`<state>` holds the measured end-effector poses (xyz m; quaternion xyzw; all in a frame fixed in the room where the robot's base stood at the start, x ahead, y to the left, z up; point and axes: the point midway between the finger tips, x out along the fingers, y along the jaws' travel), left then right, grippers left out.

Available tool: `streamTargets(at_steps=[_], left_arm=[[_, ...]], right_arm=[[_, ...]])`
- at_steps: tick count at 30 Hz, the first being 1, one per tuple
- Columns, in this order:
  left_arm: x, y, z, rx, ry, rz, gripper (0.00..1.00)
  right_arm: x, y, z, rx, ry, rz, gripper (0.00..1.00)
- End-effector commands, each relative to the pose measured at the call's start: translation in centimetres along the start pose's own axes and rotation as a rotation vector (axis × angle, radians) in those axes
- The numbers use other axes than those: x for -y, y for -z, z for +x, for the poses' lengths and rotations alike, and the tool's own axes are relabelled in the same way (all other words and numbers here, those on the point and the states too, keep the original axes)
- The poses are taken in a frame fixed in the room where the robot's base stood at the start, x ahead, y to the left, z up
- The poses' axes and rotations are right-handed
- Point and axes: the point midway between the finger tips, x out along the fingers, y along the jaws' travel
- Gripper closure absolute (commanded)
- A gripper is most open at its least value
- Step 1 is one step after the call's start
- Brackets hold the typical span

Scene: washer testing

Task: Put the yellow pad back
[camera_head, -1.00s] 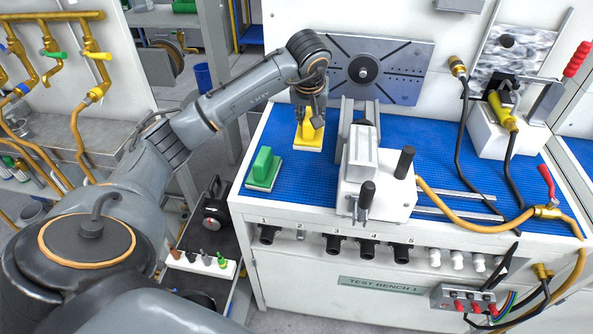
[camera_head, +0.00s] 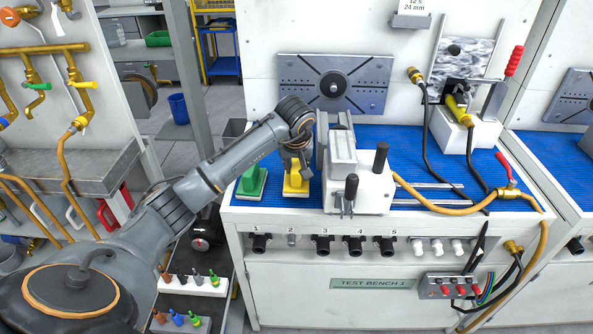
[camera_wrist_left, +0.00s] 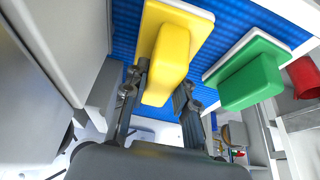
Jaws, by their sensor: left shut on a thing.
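The yellow pad (camera_head: 296,186) has a yellow grip on a pale base and is on the blue mat of the test bench, between the green pad and the grey clamp device. My left gripper (camera_head: 297,163) is shut on its grip from above. In the left wrist view the yellow pad (camera_wrist_left: 168,55) shows between the two fingers of my left gripper (camera_wrist_left: 158,95). Whether its base rests flat on the mat is hard to tell. My right gripper is not in view.
The clamp device (camera_head: 358,185) with black handles stands close on the right. The blue mat (camera_head: 405,150) has free room farther right. A slotted plate (camera_head: 345,85) is on the wall behind.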

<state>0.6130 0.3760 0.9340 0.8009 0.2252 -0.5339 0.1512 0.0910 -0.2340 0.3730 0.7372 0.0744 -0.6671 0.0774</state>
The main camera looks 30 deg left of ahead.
Motion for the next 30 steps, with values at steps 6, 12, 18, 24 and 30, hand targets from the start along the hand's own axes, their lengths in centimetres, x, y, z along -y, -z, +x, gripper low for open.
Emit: streamTargets(at_steps=[6,12,18,24,30], left_arm=[[0.0,-0.7,1.7,0.0,0.0,0.001,1.0],[0.0,-0.8,1.8,-0.001,0.0,0.001,1.0],[0.0,-0.8,2.0,0.0,0.0,0.0,0.5],[0.0,-0.8,2.0,0.0,0.0,0.0,0.5],[0.0,-0.7,1.4,0.0,0.0,0.001,0.5]], right_arm=[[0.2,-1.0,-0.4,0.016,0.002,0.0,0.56],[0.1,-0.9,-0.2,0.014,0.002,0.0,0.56],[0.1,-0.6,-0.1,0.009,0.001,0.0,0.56],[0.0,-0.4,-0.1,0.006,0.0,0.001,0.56],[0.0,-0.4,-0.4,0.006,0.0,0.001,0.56]])
